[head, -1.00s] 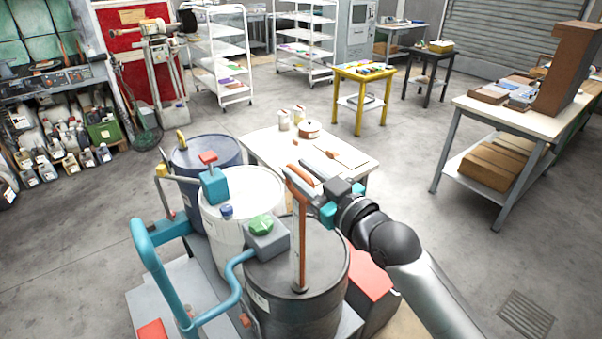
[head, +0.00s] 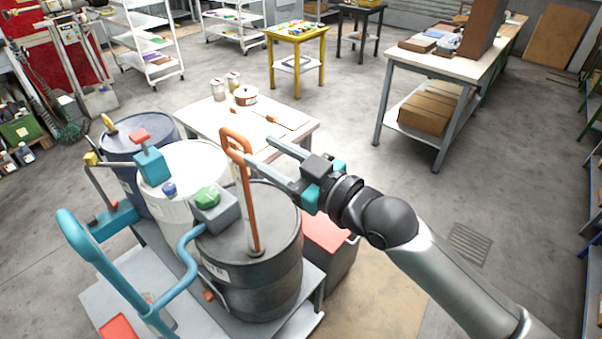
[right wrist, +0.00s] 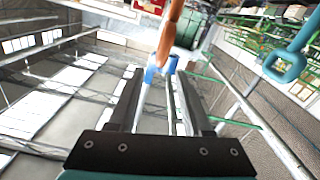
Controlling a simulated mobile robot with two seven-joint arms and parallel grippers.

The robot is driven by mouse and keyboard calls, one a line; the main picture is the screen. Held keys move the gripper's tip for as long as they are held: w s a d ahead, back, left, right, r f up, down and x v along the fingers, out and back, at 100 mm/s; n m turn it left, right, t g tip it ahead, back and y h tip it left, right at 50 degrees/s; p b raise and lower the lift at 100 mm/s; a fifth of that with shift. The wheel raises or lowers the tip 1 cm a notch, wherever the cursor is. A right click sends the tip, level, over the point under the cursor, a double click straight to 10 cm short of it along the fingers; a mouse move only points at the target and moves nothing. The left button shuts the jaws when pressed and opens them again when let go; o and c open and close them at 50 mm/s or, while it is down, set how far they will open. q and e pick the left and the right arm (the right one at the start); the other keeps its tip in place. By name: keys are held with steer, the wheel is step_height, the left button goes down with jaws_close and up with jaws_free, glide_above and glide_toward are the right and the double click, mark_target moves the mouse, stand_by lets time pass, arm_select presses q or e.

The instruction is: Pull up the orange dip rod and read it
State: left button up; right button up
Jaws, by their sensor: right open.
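The orange dip rod (head: 249,205) stands upright out of the dark grey drum (head: 275,275), its looped handle at the top. My right gripper (head: 258,151) is open and empty, its fingers pointing left towards the rod just below the handle. In the head view the lower fingertip overlaps the rod; I cannot tell whether they touch. In the right wrist view, an orange part of the rod (right wrist: 170,35) shows beyond and between the open fingers (right wrist: 158,88). My left gripper is not in view.
A white drum (head: 188,175) and a blue drum (head: 135,150) stand beside the dark one. A teal curved handle (head: 95,250) rises at the front left. A low table (head: 205,118) with jars stands behind. A red-topped box (head: 325,232) is right of the drum. Floor is clear further right.

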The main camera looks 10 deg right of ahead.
steer(key=b+v, duration=0.1)
steer(key=v, duration=0.6)
stand_by(0.4)
